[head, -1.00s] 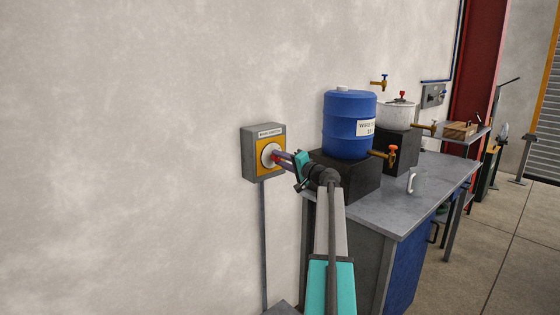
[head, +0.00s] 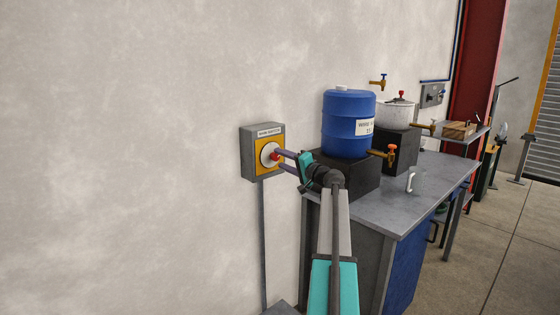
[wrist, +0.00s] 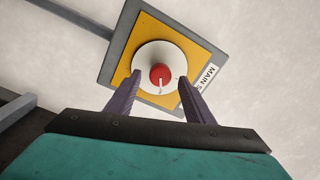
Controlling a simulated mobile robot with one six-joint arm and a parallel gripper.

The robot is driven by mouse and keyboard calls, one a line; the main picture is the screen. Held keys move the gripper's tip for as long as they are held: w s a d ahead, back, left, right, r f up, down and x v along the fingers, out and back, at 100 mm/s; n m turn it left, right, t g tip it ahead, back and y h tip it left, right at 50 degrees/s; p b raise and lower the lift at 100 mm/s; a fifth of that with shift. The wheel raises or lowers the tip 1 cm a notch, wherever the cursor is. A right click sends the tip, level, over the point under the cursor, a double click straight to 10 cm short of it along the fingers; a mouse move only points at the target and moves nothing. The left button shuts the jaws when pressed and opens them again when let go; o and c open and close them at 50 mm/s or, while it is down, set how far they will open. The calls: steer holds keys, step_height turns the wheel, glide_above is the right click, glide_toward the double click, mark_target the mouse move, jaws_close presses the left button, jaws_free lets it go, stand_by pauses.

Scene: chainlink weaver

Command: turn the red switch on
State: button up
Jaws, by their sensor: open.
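The red switch (head: 275,156) is a round red knob with a pale pointer line, on a white disc (wrist: 142,55) over a yellow plate in a grey wall box (head: 248,152). In the wrist view the red knob (wrist: 160,74) lies between and beyond my fingertips. My gripper (head: 278,160) is open, its two purple fingers pointing at the box from the right. In the wrist view my gripper (wrist: 158,78) has a clear gap on both sides of the knob. I cannot tell whether the fingertips touch the white disc.
A grey workbench (head: 430,185) stands to the right, with a blue barrel (head: 348,115) on a black block, a metal pot (head: 398,115) and brass taps. A conduit (head: 263,245) runs down the wall below the box. The wall left of the box is bare.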

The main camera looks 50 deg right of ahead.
steer(key=s+b, duration=0.1)
steer(key=s, duration=1)
steer(key=shift+s+a+f+b, duration=0.2)
steer(key=shift+s+a+b, duration=0.05)
steer(key=shift+s+b, duration=0.1)
